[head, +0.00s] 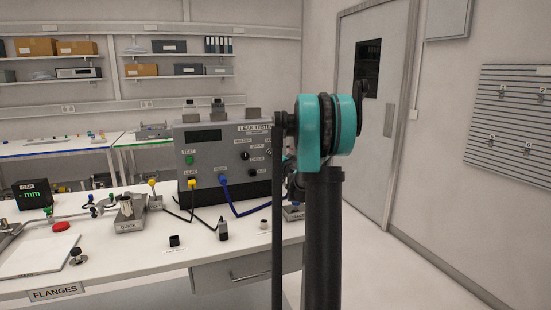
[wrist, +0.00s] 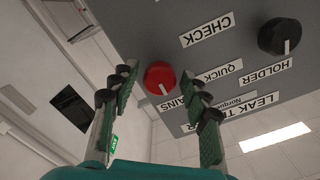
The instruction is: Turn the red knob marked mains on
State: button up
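The red knob (wrist: 159,76) sits on the grey panel of the leak tester (wrist: 235,75), which appears upside down in the wrist view. A white pointer line shows on the knob's lower edge. The label beside it reads "AINS"; its start is hidden by my right-hand finger. My gripper (wrist: 153,82) is open, with one finger on each side of the knob in the picture. I cannot tell whether either finger touches it. In the head view the leak tester (head: 210,165) stands on the bench, and my arm hides the red knob and my gripper.
A black knob (wrist: 280,36) sits on the same panel, near the "HOLDER" label. A green TEST button (head: 189,159) and blue and yellow cables are on the tester's front. The white bench (head: 130,265) holds fittings and a gap display (head: 32,194). The floor at right is clear.

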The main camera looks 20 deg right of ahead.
jog(key=c, duration=0.9)
jog(key=shift+o, duration=0.2)
jog(key=shift+m, duration=0.3)
jog(key=m, duration=0.3)
jog(key=shift+m, duration=7.1)
